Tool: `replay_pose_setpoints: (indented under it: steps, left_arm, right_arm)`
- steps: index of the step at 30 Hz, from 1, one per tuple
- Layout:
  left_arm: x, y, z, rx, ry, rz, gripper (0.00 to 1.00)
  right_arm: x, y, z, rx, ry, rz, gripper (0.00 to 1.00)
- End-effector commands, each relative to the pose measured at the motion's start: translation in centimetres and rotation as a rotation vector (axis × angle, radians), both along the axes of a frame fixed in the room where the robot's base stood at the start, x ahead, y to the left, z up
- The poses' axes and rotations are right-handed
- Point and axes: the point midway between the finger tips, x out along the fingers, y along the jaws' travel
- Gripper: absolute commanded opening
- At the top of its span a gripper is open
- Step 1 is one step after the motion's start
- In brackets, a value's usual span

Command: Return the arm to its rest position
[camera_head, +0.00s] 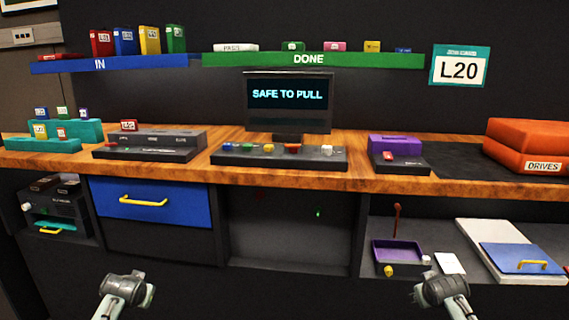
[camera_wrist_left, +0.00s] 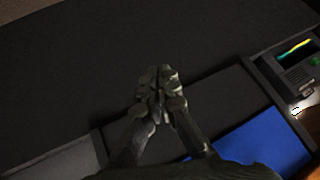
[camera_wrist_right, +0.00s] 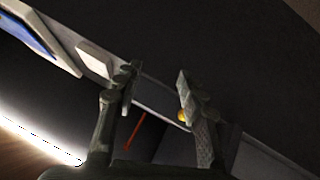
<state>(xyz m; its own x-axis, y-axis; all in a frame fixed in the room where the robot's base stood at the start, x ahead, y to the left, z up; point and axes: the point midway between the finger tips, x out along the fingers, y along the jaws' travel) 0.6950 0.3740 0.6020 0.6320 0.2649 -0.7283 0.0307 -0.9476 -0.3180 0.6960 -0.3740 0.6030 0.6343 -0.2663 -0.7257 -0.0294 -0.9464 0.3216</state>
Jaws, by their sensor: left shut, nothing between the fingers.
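My left gripper (camera_wrist_left: 158,76) is shut and empty in the left wrist view, its fingertips touching. In the head view my left arm's end (camera_head: 126,287) is at the lower left, below the blue drawer (camera_head: 150,203) and apart from it. My right gripper (camera_wrist_right: 158,72) is open and empty in the right wrist view, with a clear gap between its fingers. In the head view my right arm's end (camera_head: 441,288) is at the lower right, in front of the low shelf. Neither gripper touches anything that I can see.
The wooden counter (camera_head: 350,178) carries a control panel (camera_head: 277,157), a monitor reading "SAFE TO PULL" (camera_head: 288,94) and an orange DRIVES case (camera_head: 528,145). A purple tray (camera_head: 397,251) and yellow knob (camera_head: 389,270) lie on the low shelf near my right gripper. The space between my arms is clear.

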Motion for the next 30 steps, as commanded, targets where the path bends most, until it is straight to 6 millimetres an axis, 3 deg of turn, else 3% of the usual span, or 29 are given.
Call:
replay_pose_setpoints:
  steps: [1, 5, 9, 15, 18, 23, 30]
  left_arm:
    - [-2.1, -0.9, -2.5, -0.01, 0.034, -0.009, 0.0]
    - [-8.2, -3.1, -8.2, -0.037, 0.119, -0.028, 0.0]
    - [-16.6, -5.8, -14.1, -0.077, 0.223, -0.044, 0.0]
    - [-28.9, -8.9, -19.5, -0.134, 0.362, -0.049, 0.0]
    - [-33.3, -9.8, -20.7, -0.153, 0.41, -0.047, 0.0]
    - [-36.9, -10.6, -21.4, -0.169, 0.449, -0.043, 0.0]
    - [-37.3, -10.7, -21.5, -0.17, 0.454, -0.043, 0.0]
  right_arm:
    - [-2.1, 0.9, -2.5, 0.011, 0.035, 0.009, 0.4]
    - [-8.2, 3.1, -8.3, 0.039, 0.12, 0.027, 0.4]
    - [-16.7, 5.8, -14.2, 0.079, 0.225, 0.043, 0.4]
    - [-28.9, 8.9, -19.6, 0.136, 0.364, 0.046, 0.4]
    - [-33.3, 9.9, -20.8, 0.156, 0.413, 0.044, 0.4]
    - [-36.9, 10.6, -21.5, 0.172, 0.451, 0.04, 0.4]
    - [-37.4, 10.7, -21.6, 0.174, 0.456, 0.04, 0.4]
